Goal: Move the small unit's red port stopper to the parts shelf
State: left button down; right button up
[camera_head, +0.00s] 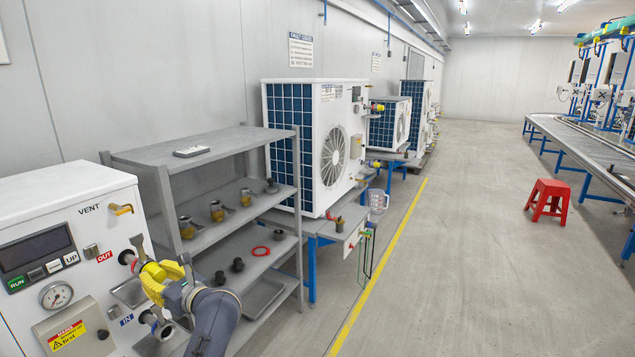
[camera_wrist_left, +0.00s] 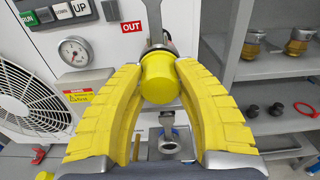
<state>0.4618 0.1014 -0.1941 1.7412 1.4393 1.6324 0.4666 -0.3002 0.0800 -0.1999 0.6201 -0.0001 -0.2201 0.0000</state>
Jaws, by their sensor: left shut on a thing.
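My left gripper (camera_head: 142,266) is at the OUT port of the white test station (camera_head: 70,225). In the left wrist view its yellow fingers (camera_wrist_left: 160,76) are closed around a yellow cylindrical cap (camera_wrist_left: 158,88) in front of the OUT fitting. I cannot tell if the cap is still seated on it. A smaller white fan unit (camera_head: 402,122) stands beyond the large one, with a small red and yellow fitting (camera_head: 377,107) near it, too small to make out. The grey parts shelf (camera_head: 205,240) stands right of the station. My right gripper is not in view.
The shelf holds brass and dark fittings (camera_head: 217,211), a red ring (camera_head: 261,251) and a grey box (camera_head: 192,151) on top. A large fan unit (camera_head: 315,140) stands beyond it. A red stool (camera_head: 547,200) stands on the otherwise open floor at right.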

pick_arm(q)
jog(key=shift+v, duration=1.65)
jog(key=shift+v, duration=1.35)
